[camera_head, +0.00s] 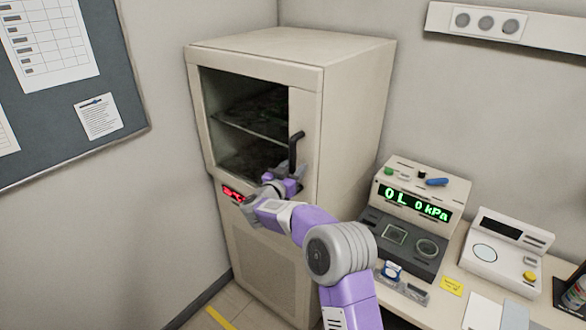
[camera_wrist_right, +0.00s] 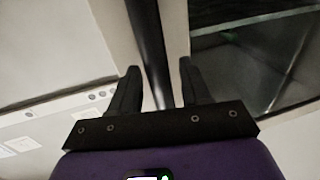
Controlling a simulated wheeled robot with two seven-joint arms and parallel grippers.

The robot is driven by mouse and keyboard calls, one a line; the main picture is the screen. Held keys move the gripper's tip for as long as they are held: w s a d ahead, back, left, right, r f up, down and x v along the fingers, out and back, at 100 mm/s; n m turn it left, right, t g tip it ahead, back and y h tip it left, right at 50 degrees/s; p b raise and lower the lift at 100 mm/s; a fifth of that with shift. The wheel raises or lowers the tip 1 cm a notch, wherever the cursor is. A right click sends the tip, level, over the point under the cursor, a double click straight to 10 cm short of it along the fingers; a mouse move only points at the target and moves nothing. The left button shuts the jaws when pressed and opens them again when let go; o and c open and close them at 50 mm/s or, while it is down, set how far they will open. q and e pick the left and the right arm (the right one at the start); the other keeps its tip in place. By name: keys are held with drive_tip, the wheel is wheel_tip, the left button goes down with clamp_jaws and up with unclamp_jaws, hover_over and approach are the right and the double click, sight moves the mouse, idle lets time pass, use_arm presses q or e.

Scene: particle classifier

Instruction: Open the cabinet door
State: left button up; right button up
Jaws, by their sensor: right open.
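The beige cabinet (camera_head: 350,110) stands in the corner. Its door (camera_head: 306,120), with a dark glass window (camera_head: 245,115), looks shut. A black vertical handle (camera_head: 294,150) is on the door's right side. My right gripper (camera_head: 284,174) is at the lower end of the handle. In the right wrist view my right gripper (camera_wrist_right: 158,82) is open, with the dark handle bar (camera_wrist_right: 149,40) running between its two fingers. Whether a finger touches the bar I cannot tell. The arm partly hides the door below the handle. My left gripper is not in view.
A red display (camera_head: 233,195) is on the cabinet below the window. A table (camera_head: 448,312) at the right carries a pressure device (camera_head: 420,195) with green digits and a white instrument (camera_head: 505,250). A notice board (camera_head: 110,80) hangs on the left wall. Some floor is free left of the cabinet.

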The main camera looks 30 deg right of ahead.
drive_tip(key=shift+d, duration=0.1)
clamp_jaws()
idle(0.3)
